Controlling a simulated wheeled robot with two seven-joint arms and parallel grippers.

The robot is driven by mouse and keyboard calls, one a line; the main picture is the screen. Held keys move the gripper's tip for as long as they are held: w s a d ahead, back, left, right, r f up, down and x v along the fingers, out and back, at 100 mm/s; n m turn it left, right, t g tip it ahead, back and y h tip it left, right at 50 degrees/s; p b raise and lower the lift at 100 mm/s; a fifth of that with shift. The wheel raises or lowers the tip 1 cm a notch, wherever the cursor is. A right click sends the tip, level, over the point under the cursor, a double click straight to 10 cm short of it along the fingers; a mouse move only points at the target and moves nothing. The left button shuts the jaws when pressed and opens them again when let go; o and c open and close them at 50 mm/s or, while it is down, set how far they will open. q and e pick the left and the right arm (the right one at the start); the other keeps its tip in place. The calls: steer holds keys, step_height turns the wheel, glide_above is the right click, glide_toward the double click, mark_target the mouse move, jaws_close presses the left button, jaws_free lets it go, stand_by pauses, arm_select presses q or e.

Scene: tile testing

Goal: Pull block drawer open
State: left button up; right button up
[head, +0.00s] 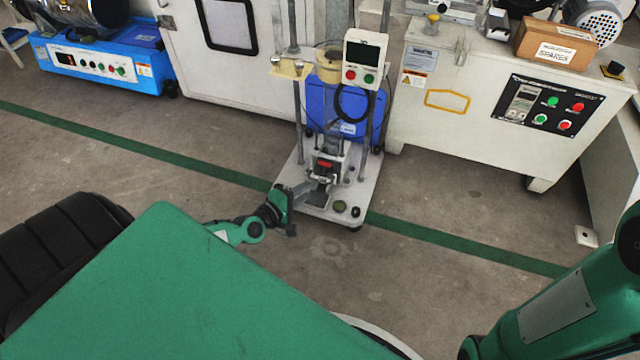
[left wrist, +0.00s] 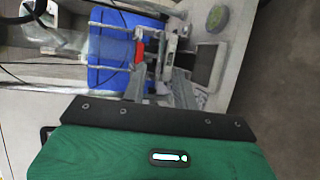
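The tile testing stand (head: 335,125) stands on a pale base plate on the floor, ahead of me. Low on it is a small grey metal block assembly (head: 328,168) with a red part; it also shows in the left wrist view (left wrist: 170,45). I cannot clearly make out the drawer's edges or how far out it is. My left gripper (head: 306,188) reaches in from the left, at the front of this assembly. In the left wrist view its grey fingers (left wrist: 160,86) look apart, close to the block; contact is unclear. My right gripper is out of view.
A blue container (head: 345,112) stands behind the stand. A dark green round piece (head: 340,206) lies on the base plate's front corner. White cabinets (head: 490,110) and a blue machine (head: 105,62) line the back. Floor in front is clear.

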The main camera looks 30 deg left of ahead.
mark_target(320, 181)
arm_select(q)
steer(key=b+x, duration=0.1)
steer(key=x, duration=0.6)
steer(key=shift+w+f+b, duration=0.15)
steer(key=shift+w+b, duration=0.2)
steer(key=shift+b, duration=0.05)
jaws_close()
